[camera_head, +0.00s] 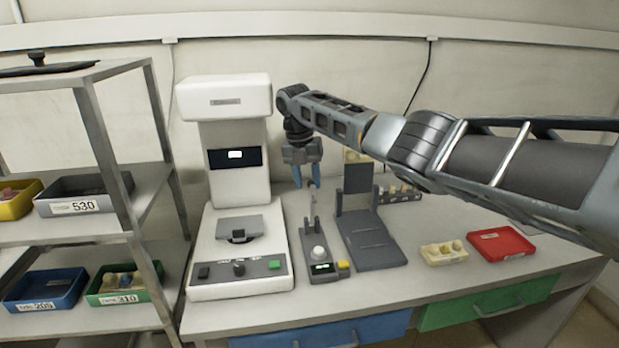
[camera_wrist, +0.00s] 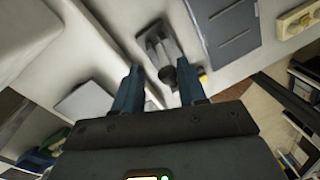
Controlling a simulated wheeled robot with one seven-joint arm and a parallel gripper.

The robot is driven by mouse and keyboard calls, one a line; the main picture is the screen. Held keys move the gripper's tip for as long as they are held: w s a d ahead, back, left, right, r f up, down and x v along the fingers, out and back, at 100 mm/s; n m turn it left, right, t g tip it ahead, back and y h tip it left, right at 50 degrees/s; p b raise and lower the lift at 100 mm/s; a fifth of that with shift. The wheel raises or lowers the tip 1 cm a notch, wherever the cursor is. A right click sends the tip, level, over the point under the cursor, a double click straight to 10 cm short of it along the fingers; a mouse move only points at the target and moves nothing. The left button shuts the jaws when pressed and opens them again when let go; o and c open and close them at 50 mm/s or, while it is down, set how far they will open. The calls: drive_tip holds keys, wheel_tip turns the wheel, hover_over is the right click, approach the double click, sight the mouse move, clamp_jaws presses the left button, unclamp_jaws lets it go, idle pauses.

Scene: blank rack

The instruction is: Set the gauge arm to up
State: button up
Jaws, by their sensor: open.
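The gauge (camera_head: 322,262) is a small grey device on the bench, with a white round knob, a small lit display and a yellow button at its front. A thin upright arm (camera_head: 313,205) rises at its back, with its tip close below my gripper. My gripper (camera_head: 307,178) is open, with blue fingers pointing down above the gauge. In the wrist view the gauge (camera_wrist: 158,42) lies beyond the fingertips (camera_wrist: 163,85), and a dark round knob (camera_wrist: 168,75) shows in the gap between them. I cannot tell whether either finger touches it.
A tall white machine (camera_head: 240,245) stands close left of the gauge, and a dark grey stand (camera_head: 372,245) close right. A cream block (camera_head: 444,254) and a red tray (camera_head: 502,243) are farther right. A shelf with bins (camera_head: 90,193) is at left.

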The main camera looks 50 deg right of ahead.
drive_tip(key=shift+o, duration=0.6)
drive_tip(key=shift+d, duration=0.15)
drive_tip(key=shift+r, duration=0.15)
wheel_tip(320, 180, up, 8)
drive_tip(key=b, duration=0.1)
drive_tip(key=shift+w+a+f, duration=0.25)
drive_tip(key=shift+w+a, duration=0.15)
drive_tip(key=shift+a, duration=0.05)
drive_tip(key=shift+d, duration=0.1)
